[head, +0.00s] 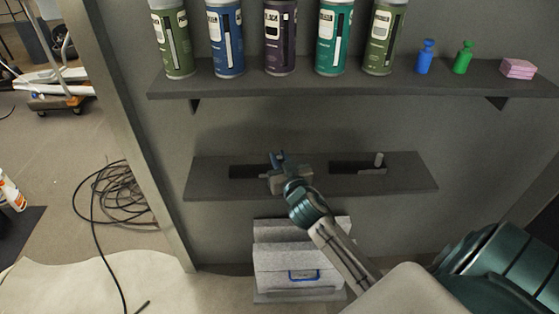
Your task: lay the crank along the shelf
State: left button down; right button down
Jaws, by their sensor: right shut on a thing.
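My right gripper (279,165) reaches in from the lower right and is at the lower shelf (410,175), over its left-centre part. It is shut on what appears to be the crank, which the fingers and wrist mostly hide. I cannot tell whether the held part touches the shelf. A dark flat strip (248,171) shows just left of the gripper. Right of it lies another dark strip (345,167) with a small grey L-shaped piece (378,162) whose peg stands upright. My left gripper is out of view.
The upper shelf (330,88) overhangs above with several spray cans (280,38), a blue figure (424,58), a green figure (463,58) and a pink block (518,68). A grey box (300,258) stands below. A coiled black cable (110,195) lies on the floor at left.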

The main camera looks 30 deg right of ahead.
jog(key=shift+f, duration=0.1)
jog(key=c, duration=1.4)
grip_release()
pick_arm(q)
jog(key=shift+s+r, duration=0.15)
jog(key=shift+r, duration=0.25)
pick_arm(e)
jog(key=shift+o, duration=0.2)
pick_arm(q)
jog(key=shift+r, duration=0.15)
